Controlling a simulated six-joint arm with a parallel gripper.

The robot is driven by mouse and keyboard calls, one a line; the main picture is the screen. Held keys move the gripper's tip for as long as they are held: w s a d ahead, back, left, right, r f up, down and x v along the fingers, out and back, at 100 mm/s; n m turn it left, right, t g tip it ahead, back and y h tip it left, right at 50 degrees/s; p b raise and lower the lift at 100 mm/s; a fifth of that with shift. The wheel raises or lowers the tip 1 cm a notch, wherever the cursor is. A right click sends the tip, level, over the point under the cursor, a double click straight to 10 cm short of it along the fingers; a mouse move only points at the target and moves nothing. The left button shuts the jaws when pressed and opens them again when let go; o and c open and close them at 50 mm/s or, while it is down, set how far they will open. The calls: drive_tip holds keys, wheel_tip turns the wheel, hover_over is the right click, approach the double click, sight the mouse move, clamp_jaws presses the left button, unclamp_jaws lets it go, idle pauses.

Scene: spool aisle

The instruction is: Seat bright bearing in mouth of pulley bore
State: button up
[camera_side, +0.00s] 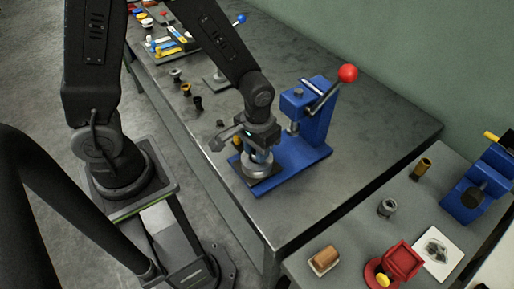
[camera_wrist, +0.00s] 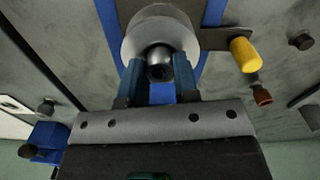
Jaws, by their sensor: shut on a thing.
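A bright silver bearing (camera_wrist: 158,57) with a dark hole is between the two blue fingertips of my gripper (camera_wrist: 158,76) in the wrist view. My gripper is shut on it. The grey metal pulley (camera_wrist: 160,24) is a round disc just beyond the bearing. The bearing overlaps the pulley's middle and hides its bore. I cannot tell whether the bearing is in the bore mouth or just above it. In the side view my gripper (camera_side: 260,155) is pointing down right over the pulley (camera_side: 257,173), which lies on a dark plate at the front of the blue press. The bearing is hidden there.
The blue press (camera_side: 314,130) with a red-knobbed lever stands just behind the pulley. Small dark and brown bushings (camera_side: 186,89) stand farther left. The bench (camera_side: 385,110) right of the press is clear.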

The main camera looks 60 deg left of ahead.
drive_tip(key=shift+f, duration=0.15)
drive_tip(key=o, duration=0.9)
drive_tip(key=shift+o, duration=0.2)
wheel_tip(320, 180, up, 12)
drive_tip(key=s+a+r+m+t, duration=0.2)
drive_tip(key=s+a+r+t, duration=0.3)
drive_tip(key=s+r, duration=0.3)
drive_tip(key=shift+s+r+t, duration=0.3)
drive_tip(key=shift+s+r, duration=0.05)
drive_tip(key=shift+r, duration=0.65)
